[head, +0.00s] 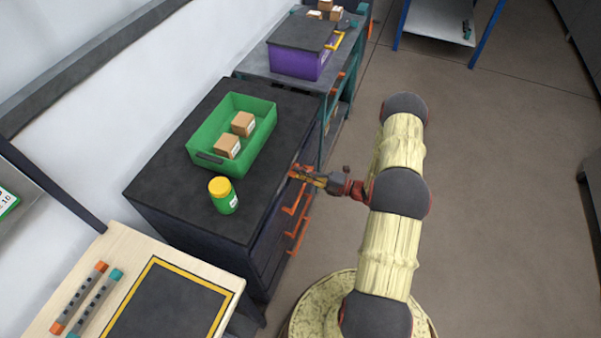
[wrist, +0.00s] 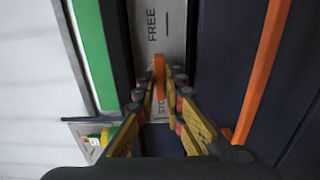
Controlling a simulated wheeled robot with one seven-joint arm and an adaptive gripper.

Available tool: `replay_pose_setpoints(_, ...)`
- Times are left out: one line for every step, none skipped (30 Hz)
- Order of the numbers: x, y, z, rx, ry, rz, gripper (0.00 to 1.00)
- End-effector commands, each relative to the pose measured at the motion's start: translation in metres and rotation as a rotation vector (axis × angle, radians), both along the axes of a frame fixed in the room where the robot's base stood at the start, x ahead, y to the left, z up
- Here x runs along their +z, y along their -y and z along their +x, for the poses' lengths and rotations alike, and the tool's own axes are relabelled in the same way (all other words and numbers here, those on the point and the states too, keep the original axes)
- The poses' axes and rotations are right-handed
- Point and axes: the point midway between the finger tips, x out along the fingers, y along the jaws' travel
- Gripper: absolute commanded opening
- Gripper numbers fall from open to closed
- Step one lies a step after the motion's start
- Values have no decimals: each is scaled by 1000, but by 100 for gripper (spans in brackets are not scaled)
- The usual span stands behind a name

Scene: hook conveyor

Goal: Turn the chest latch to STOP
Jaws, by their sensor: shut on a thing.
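The orange latch (wrist: 159,76) is on a grey plate (wrist: 172,30) in the wrist view, with "FREE" at the top and a partly covered "STOP" lower down. The latch lies between the two words, its near end beside "STOP"; its exact angle is hard to tell. My gripper (wrist: 165,88) has a finger on each side of the latch and is shut on it. In the head view my gripper (head: 304,175) reaches the upper front edge of the dark chest (head: 180,168); the latch is mostly hidden there.
A green crate (head: 203,130) with two boxes and a yellow-lidded green jar (head: 224,196) stand on the chest. Orange drawer handles (head: 298,236) stick out below my gripper. A purple box (head: 296,64) sits behind. The floor to the right is clear.

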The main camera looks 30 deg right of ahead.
Motion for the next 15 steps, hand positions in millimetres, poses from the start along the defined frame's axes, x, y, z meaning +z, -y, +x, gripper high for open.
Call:
replay_pose_setpoints(-1, 0, 0, 0, -1, 0, 0)
replay_pose_setpoints(-1, 0, 0, 0, -1, 0, 0)
replay_pose_setpoints(-1, 0, 0, 0, -1, 0, 0)
replay_pose_setpoints(-1, 0, 0, 0, -1, 0, 0)
replay_pose_setpoints(-1, 0, 0, 0, -1, 0, 0)
replay_pose_setpoints(-1, 0, 0, 0, -1, -1, 0)
replay_pose_setpoints(-1, 0, 0, 0, 0, -1, 0)
replay_pose_setpoints(-1, 0, 0, 0, 1, -3, 0)
replay_pose_setpoints(-1, 0, 0, 0, 4, -6, 0)
replay_pose_setpoints(-1, 0, 0, 0, 6, -11, 0)
replay_pose_setpoints(-1, 0, 0, 0, 9, -15, 0)
replay_pose_setpoints(-1, 0, 0, 0, 16, -23, 0)
replay_pose_setpoints(-1, 0, 0, 0, 22, -32, 0)
replay_pose_setpoints(-1, 0, 0, 0, 29, -41, 0)
replay_pose_setpoints(-1, 0, 0, 0, 40, -54, 0)
